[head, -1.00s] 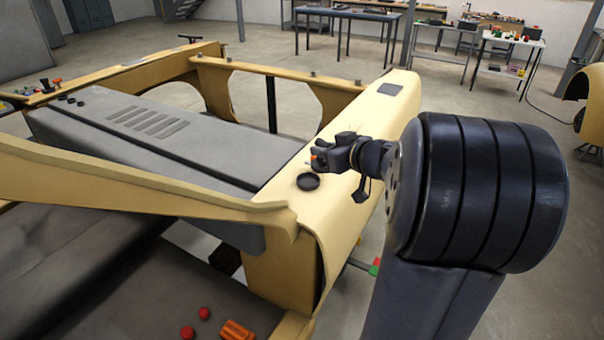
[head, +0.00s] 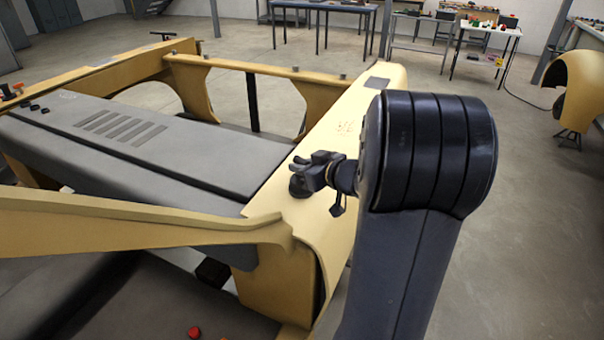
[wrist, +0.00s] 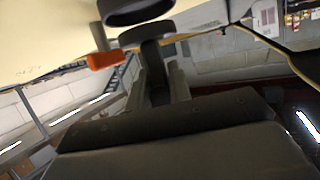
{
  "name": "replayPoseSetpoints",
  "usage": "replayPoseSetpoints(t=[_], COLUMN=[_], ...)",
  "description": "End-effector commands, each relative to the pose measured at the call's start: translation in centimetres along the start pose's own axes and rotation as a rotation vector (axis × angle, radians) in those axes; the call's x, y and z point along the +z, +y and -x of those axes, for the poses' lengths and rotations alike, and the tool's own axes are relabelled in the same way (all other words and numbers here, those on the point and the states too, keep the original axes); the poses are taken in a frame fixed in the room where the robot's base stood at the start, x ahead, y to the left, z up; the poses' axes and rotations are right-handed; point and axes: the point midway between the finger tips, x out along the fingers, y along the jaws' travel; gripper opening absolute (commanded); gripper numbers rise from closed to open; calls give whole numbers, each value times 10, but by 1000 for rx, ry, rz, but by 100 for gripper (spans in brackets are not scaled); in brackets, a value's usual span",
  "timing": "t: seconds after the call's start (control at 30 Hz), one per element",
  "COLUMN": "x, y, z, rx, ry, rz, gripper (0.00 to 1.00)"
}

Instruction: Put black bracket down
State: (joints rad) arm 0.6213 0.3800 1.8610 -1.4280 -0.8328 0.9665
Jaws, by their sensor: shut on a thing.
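My gripper (head: 316,172) is at the right-hand yellow panel (head: 330,135) of the body shell, shut on a small dark piece, which I take for the black bracket. In the wrist view the bracket (wrist: 152,48) stands up between the fingers (wrist: 160,85) of my gripper. A round black cap (head: 299,188) sits on the panel just left of and below the gripper. It shows at the top edge of the wrist view (wrist: 130,12), near the bracket's end. I cannot tell whether they touch. An orange piece (wrist: 104,60) shows left of the bracket.
A yellow rail (head: 140,222) crosses the left side, and a grey cover (head: 140,145) fills the bay behind it. A red cap (head: 194,332) lies at the bottom. Workbenches (head: 325,5) stand far back. Open floor (head: 530,200) lies to the right.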

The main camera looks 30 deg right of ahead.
Motion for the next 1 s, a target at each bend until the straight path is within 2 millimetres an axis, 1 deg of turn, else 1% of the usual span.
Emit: replayPoseSetpoints(t=[0.03,0.13,0.4,0.63,0.67,0.9,1.0], x=[9,16,16,22,23,22,22], y=[0,0,0,0,0,0,0], z=[-3,-6,-6,-8,-8,-8,-8], rx=[-1,0,0,0,0,0,0], ry=[-1,0,0,1,0,0,0], rz=[-3,-2,0,0,0,0,0], gripper=[0,0,0,0,20,40,41])
